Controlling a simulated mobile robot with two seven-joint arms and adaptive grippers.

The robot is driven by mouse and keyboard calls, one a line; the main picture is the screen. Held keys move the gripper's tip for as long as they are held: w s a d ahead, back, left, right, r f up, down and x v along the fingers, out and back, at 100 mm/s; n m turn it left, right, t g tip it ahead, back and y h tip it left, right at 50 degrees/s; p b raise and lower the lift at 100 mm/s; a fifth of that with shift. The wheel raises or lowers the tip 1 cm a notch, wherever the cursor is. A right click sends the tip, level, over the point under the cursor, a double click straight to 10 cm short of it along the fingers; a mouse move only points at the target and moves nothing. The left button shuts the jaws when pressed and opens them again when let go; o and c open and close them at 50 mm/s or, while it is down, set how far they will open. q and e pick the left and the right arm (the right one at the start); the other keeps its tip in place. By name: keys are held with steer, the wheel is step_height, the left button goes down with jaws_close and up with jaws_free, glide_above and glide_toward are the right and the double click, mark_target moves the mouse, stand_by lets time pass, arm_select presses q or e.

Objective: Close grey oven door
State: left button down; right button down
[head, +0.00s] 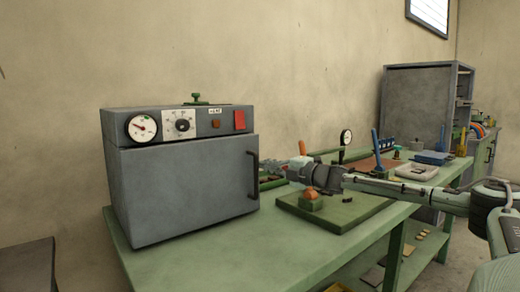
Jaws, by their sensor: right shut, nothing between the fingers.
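The grey oven (178,115) stands on the left part of a green workbench. Its grey door (185,195) faces me and looks flush with the control panel, shut or very nearly so; a small gap cannot be ruled out. A dark vertical handle (254,175) is at the door's right edge. My right gripper (272,169) reaches in from the right, just to the right of the handle. Its fingers are shut and empty. Whether it touches the handle or door edge I cannot tell. My left gripper is not in view.
The green workbench (245,250) is bare in front of the oven. Under my right arm lies a green board (335,213) with an orange-topped knob (311,194). Farther right are a dial gauge (346,137), a white tray (416,171) and a grey cabinet (412,105).

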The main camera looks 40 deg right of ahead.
steer(key=shift+w+r, duration=0.1)
steer(key=shift+r, duration=5)
